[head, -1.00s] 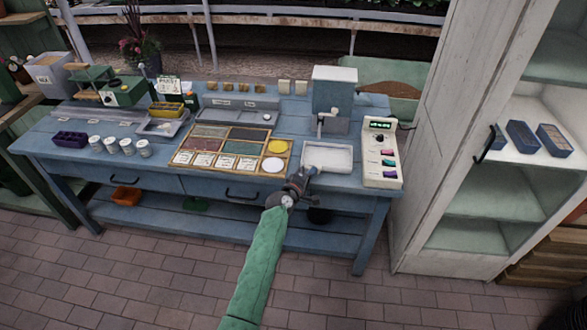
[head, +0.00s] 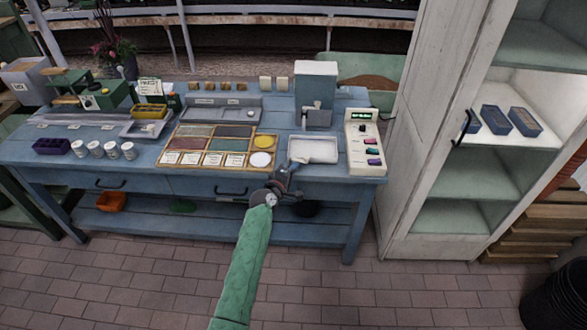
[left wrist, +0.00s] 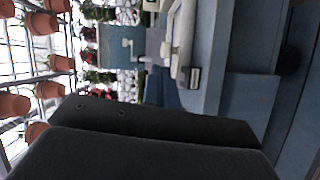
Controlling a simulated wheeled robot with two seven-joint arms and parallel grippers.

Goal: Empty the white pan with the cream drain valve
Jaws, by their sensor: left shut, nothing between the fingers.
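The white pan (head: 314,150) is a shallow rectangular tray at the front right of the blue bench, below the grey dispenser. It also shows from the side in the left wrist view (left wrist: 184,28), turned sideways. My left gripper (head: 293,166) is at that front edge, shut and empty. Its dark fingers (left wrist: 150,140) lie together across the bottom of the left wrist view. I cannot tell whether it touches the pan. My right gripper is not in view.
The grey dispenser (head: 316,88) stands behind the pan. A control box (head: 363,145) with coloured buttons is close on its right. A wooden sorting tray (head: 217,145) lies on its left. A white cabinet (head: 440,130) stands right of the bench. Brick floor in front is clear.

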